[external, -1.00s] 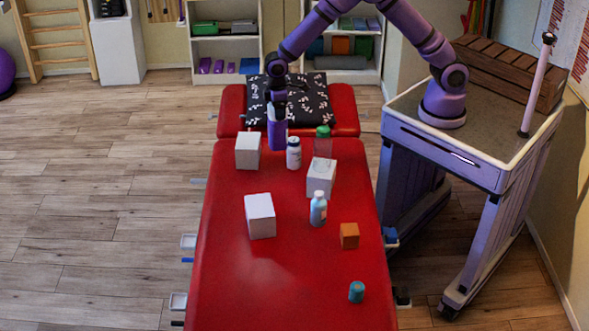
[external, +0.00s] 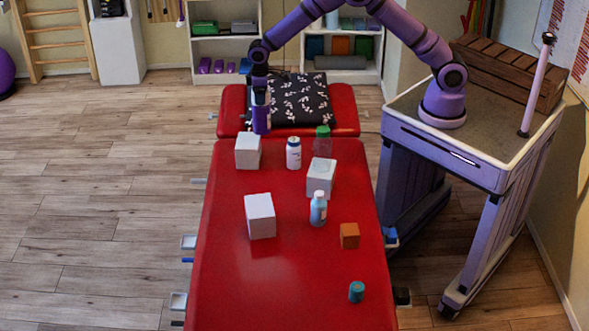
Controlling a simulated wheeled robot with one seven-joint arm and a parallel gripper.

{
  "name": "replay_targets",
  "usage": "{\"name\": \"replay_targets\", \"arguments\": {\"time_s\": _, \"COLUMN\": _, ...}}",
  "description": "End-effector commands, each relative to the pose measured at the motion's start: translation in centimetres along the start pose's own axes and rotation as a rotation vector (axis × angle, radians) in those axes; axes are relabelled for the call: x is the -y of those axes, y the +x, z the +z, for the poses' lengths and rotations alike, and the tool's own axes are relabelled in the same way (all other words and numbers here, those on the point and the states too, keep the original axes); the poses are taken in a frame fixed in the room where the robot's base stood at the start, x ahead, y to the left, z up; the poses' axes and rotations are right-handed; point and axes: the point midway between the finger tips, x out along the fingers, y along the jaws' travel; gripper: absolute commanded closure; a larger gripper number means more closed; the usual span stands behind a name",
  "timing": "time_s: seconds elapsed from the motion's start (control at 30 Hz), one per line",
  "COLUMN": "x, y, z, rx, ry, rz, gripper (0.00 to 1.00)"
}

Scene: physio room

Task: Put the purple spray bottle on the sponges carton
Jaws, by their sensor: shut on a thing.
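The purple spray bottle (external: 261,118) hangs upright below my gripper (external: 260,93), which is shut on it. It appears above the far end of the red table, just behind the far-left white carton (external: 248,152). A second white carton (external: 260,217) stands nearer the camera, and a third pale carton (external: 321,179) stands to the right. No label is readable, so I cannot tell which one is the sponges carton. The bottle's top is partly hidden by my gripper.
A white bottle (external: 293,154), a green-capped bottle (external: 323,141), a light blue bottle (external: 318,209), an orange box (external: 349,235) and a teal can (external: 356,291) stand on the red table (external: 290,285). A patterned black pillow (external: 300,98) lies behind.

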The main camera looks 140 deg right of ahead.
Motion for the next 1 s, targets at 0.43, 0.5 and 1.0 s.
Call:
{"name": "replay_targets", "arguments": {"time_s": 0.43, "x": 0.5, "y": 0.4, "z": -5.3, "rx": -0.002, "ry": -0.001, "rz": 0.000, "gripper": 0.85}}
{"name": "replay_targets", "arguments": {"time_s": 0.5, "x": 0.5, "y": 0.5, "z": -5.6, "rx": -0.002, "ry": -0.001, "rz": 0.000, "gripper": 0.85}}
{"name": "replay_targets", "arguments": {"time_s": 1.0, "x": 0.5, "y": 4.0, "z": -5.8, "rx": -0.002, "ry": -0.001, "rz": 0.000, "gripper": 0.85}}
